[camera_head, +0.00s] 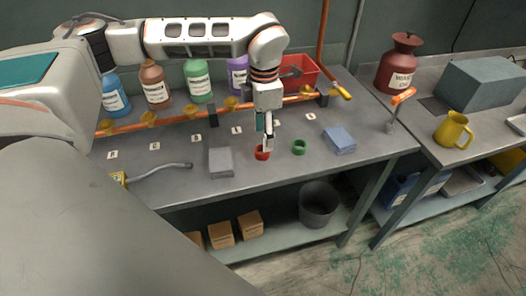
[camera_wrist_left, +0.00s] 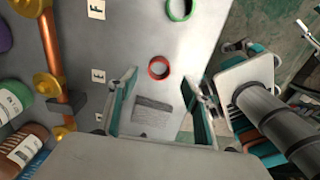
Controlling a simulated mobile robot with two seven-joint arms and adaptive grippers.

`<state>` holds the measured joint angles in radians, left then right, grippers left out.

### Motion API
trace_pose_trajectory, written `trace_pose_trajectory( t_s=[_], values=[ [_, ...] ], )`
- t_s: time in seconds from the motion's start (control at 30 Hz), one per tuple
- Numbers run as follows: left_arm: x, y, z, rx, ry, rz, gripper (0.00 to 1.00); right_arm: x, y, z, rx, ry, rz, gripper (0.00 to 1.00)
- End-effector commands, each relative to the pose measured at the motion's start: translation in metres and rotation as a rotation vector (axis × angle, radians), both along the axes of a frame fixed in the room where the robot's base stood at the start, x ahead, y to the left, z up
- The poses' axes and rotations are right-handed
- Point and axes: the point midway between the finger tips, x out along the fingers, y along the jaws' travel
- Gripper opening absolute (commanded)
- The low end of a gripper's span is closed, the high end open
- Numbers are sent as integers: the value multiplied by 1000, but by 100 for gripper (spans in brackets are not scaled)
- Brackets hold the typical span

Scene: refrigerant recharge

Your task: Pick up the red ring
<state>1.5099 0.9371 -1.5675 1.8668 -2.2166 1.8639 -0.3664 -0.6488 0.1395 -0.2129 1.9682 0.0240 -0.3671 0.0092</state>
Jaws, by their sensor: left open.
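The red ring (camera_head: 261,157) lies on the grey workbench, near its front edge, in the head view. It also shows in the wrist view (camera_wrist_left: 150,72), flat on the bench, just beyond the fingertips. My left gripper (camera_head: 267,147) points down at the ring and partly covers it in the head view. Its two fingers (camera_wrist_left: 168,82) are spread apart with nothing between them, and the ring shows clear of both. How high the fingertips are above the ring is hard to tell.
A green ring (camera_head: 299,151) lies right of the red one. A grey block (camera_head: 221,162) lies to its left and a blue block (camera_head: 339,140) farther right. A copper pipe (camera_head: 180,119) with yellow valves runs behind, with several bottles and a red bin (camera_head: 298,72) at the back.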

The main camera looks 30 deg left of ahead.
Motion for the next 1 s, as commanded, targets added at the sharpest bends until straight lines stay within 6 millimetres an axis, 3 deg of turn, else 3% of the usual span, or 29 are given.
trace_pose_trajectory(
  t_s=[0.4,0.7,0.83,1.0],
  values=[
    [-3,3,-51,-2,1,-3,49,-2,-1,-1,-3,9,0,40],
    [-2,3,-56,-2,-1,-3,49,-2,-1,-1,-3,8,0,40],
    [-2,3,-56,-2,-1,-2,18,-2,-1,-1,-4,7,1,40],
    [-2,3,-56,-3,0,-2,18,-1,-1,1,-2,5,0,40]
  ],
)
